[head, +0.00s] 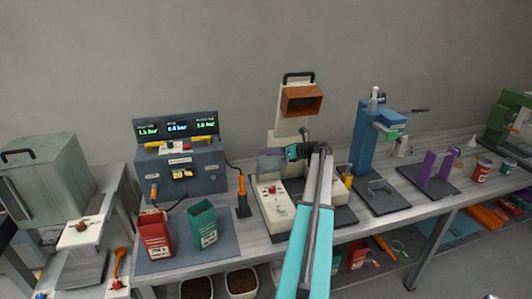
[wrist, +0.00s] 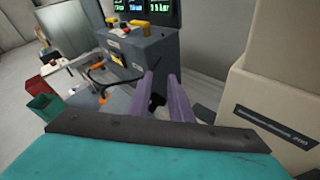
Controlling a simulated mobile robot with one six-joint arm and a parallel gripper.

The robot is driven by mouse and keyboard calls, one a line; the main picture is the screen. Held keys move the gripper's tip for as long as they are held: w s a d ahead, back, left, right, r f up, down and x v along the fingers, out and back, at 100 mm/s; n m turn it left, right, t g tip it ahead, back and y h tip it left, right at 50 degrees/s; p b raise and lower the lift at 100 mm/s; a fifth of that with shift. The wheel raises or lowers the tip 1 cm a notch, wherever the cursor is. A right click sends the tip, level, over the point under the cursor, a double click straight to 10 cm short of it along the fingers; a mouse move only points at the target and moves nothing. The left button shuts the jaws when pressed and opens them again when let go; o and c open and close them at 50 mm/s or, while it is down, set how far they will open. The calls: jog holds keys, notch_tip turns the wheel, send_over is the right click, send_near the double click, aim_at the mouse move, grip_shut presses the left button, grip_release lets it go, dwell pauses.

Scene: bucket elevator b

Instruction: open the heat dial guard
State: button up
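I cannot clearly pick out the heat dial guard in either view. A white control base (head: 275,207) with a red knob (head: 272,190) stands in the middle of the bench, below the beige column. My gripper (head: 268,162) is in front of the column, above this base, and points left. In the wrist view its two purple fingers (wrist: 161,74) are apart, with nothing seen held between them. A small dark part (wrist: 157,101) shows behind the fingers; I cannot tell what it is. My arm hides part of the base's right side.
The beige column (wrist: 270,95) stands close on the right of my gripper. A grey console (head: 182,165) with lit displays is to the left, with red (head: 155,235) and green (head: 203,225) containers before it. A blue press (head: 367,140) stands to the right.

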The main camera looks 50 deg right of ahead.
jog(key=o, duration=0.3)
jog(key=shift+d+f, duration=0.4)
jog(key=shift+f, duration=0.3)
jog(key=shift+d+f, duration=0.1)
jog(key=shift+w, duration=0.1)
jog(key=shift+r, duration=0.2)
jog(key=b+v, duration=0.4)
jog(key=v, duration=1)
jog(key=shift+a+r+b, duration=0.15)
jog(key=shift+a+b, duration=0.1)
jog(key=shift+b, duration=0.05)
